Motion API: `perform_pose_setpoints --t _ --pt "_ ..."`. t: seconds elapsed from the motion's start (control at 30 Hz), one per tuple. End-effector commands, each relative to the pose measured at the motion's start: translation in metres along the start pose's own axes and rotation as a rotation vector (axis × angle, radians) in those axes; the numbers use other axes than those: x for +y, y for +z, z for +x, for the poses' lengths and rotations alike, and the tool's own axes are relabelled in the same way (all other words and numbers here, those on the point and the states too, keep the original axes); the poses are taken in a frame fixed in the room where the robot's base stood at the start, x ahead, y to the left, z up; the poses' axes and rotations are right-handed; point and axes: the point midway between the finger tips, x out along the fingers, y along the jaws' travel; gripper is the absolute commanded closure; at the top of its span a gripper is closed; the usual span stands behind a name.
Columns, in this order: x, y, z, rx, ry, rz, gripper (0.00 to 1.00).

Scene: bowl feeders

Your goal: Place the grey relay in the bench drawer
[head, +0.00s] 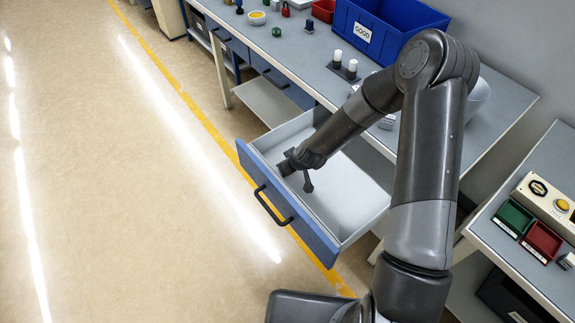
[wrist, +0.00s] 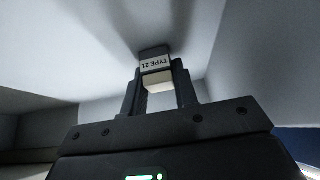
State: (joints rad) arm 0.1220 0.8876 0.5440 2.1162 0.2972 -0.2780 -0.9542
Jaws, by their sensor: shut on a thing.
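The bench drawer (head: 283,208) is pulled open, with a blue front, a black handle and a pale, empty-looking inside. My gripper (head: 306,182) reaches down into the drawer, close to its blue front. In the wrist view my gripper (wrist: 159,84) is shut on the grey relay (wrist: 154,54), a small dark grey block with a white "TYPE 21" label and a pale end. The drawer's pale inner surfaces (wrist: 70,40) surround the relay there. I cannot tell whether the relay touches the drawer floor. The relay is hidden in the head view.
The bench top (head: 290,50) holds a blue "GOOD" bin (head: 372,35), several small parts and two white-topped pieces (head: 345,65). A second bench at the right carries a green tray (head: 514,218) and a red tray (head: 541,240). The floor at left is clear.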

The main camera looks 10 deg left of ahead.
Motion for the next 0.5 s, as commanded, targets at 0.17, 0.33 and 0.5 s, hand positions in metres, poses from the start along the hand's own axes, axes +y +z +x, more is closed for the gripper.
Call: perform_pose_setpoints --t 0.17,0.33,0.5 --pt "-0.0001 0.0014 0.0025 0.000 0.000 -0.001 0.69" --pt "-0.0001 0.0015 0.0024 0.000 0.000 0.000 0.55" --pt "-0.0002 0.0016 0.0024 0.000 0.000 0.000 0.52"
